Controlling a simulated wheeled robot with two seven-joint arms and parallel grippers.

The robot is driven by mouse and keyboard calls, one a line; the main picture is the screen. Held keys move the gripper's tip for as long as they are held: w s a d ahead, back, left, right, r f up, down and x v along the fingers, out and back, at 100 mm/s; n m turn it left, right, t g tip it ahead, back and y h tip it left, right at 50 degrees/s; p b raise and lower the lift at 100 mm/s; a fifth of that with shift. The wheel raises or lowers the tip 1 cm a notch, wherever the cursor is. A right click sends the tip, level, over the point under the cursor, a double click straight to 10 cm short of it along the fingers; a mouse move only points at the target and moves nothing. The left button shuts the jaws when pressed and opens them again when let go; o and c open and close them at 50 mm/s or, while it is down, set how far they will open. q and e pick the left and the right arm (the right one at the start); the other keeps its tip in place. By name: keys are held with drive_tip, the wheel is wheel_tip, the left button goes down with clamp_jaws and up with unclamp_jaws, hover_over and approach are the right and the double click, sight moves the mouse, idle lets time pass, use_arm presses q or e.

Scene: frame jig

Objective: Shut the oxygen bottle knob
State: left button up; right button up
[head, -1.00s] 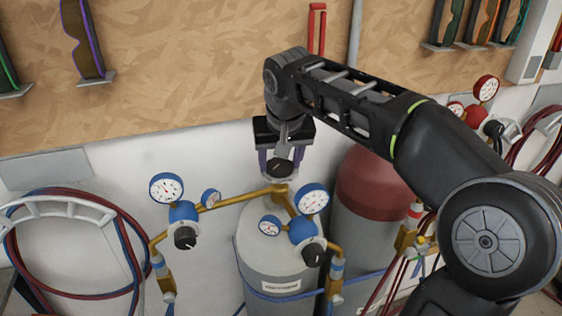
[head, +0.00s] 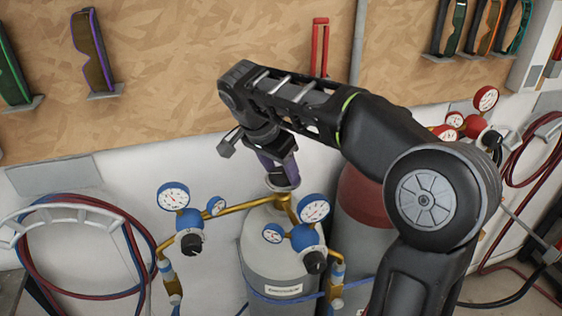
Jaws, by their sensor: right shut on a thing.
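The oxygen bottle (head: 281,258) is a grey cylinder with a white label, low in the middle of the head view. Its knob (head: 283,184) sits on top, where the brass pipes meet, and is partly hidden by my gripper. My right gripper (head: 282,176) comes down over the knob from above, tilted, with its purple fingers shut on it. Blue regulators with white gauges (head: 173,196) (head: 314,208) and black knobs stand on both sides of the bottle top. My left gripper is not in view.
A dark red bottle (head: 359,197) stands to the right, partly behind my arm. Red gauges (head: 485,98) are on the wall further right. Coiled red and blue hoses (head: 137,236) hang at left. Goggles (head: 92,50) hang on the wooden board above.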

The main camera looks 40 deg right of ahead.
drive_tip(key=shift+w+a+r+m+g+p, duration=0.1)
drive_tip(key=shift+m+g+p, duration=0.25)
drive_tip(key=shift+m, duration=0.35)
drive_tip(key=shift+w+m+g+p, duration=0.1)
drive_tip(key=shift+m+g+p, duration=0.15)
drive_tip(key=shift+m+p, duration=0.35)
drive_tip(key=shift+w+m+g, duration=0.1)
drive_tip(key=shift+m+g, duration=0.5)
drive_tip(key=shift+m, duration=1.5)
drive_tip(key=o, duration=1.4)
